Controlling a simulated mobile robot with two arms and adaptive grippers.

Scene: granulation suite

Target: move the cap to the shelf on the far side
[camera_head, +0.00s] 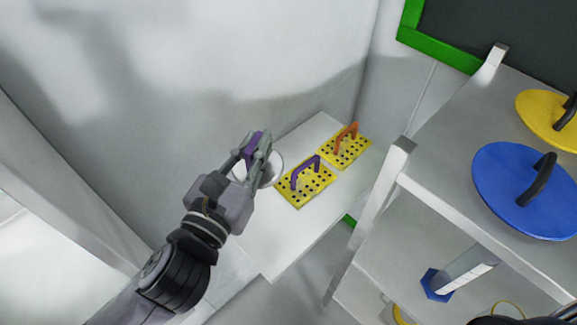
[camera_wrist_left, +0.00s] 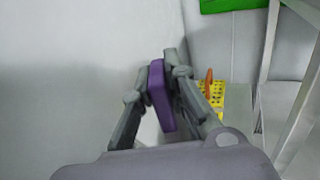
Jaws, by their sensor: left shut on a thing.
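My left gripper (camera_head: 262,150) is shut on the purple handle (camera_head: 254,143) of a white round piece, which I take to be the cap (camera_head: 277,168). The cap is mostly hidden behind the fingers in the head view. In the left wrist view the purple handle (camera_wrist_left: 159,95) stands between the two fingers (camera_wrist_left: 160,82). A white shelf (camera_head: 262,240) lies below and beyond the gripper, against the walls. The cap appears over its left part; I cannot tell its height above it.
On the white shelf are yellow perforated plates with a purple handle (camera_head: 306,185) and an orange handle (camera_head: 346,145). A grey rack (camera_head: 430,165) at right carries a blue disc (camera_head: 510,195) and a yellow disc (camera_head: 545,108). Its post stands right of the shelf.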

